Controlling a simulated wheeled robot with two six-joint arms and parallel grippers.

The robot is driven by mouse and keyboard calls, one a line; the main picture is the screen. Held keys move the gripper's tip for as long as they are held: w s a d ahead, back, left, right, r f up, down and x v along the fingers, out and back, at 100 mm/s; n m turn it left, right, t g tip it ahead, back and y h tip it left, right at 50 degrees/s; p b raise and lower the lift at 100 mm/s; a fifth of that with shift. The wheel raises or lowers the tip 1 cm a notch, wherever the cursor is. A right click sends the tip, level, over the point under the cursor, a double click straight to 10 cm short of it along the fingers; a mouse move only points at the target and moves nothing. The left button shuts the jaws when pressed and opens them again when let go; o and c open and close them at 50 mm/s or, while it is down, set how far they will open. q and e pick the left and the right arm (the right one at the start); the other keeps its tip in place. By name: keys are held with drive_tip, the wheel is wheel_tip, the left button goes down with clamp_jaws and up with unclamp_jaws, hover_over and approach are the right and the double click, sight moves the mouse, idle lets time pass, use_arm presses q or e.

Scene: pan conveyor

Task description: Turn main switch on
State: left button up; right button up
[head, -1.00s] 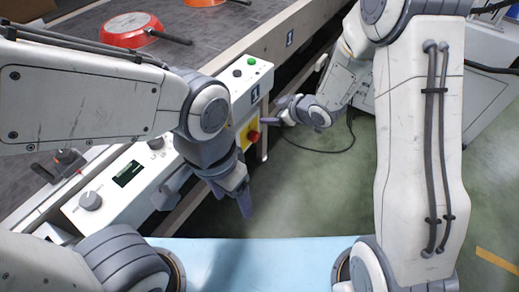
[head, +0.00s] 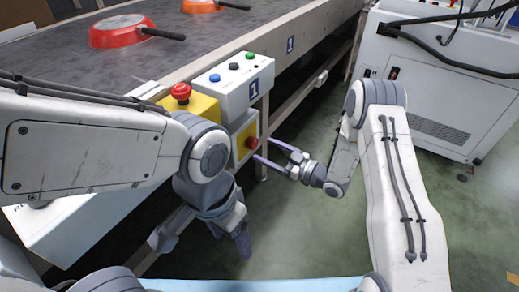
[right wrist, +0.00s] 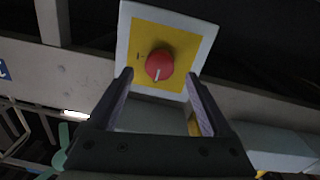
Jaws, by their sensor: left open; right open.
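The main switch is a red round knob (right wrist: 159,65) on a yellow plate (right wrist: 180,46) in a pale square housing. A white mark on the knob points down, and a small mark stands left of the knob on the plate. The switch also shows in the head view (head: 251,142), low on the conveyor's side. My right gripper (right wrist: 160,78) is open, its fingers pointing at the knob, one on each side in the picture; contact cannot be told. My left gripper (head: 204,243) is open and empty, in front of the conveyor, lower left of the switch.
A control box (head: 233,84) with blue, black and green buttons sits above the switch. A red emergency button (head: 181,92) on a yellow box is left of it. An orange-red pan (head: 122,32) lies on the conveyor. A white cabinet (head: 435,85) stands right; green floor between is clear.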

sight(255, 145)
drive_tip(key=shift+b+x, duration=0.3)
drive_tip(key=shift+x, duration=1.6)
clamp_jaws()
drive_tip(key=shift+s, duration=0.1)
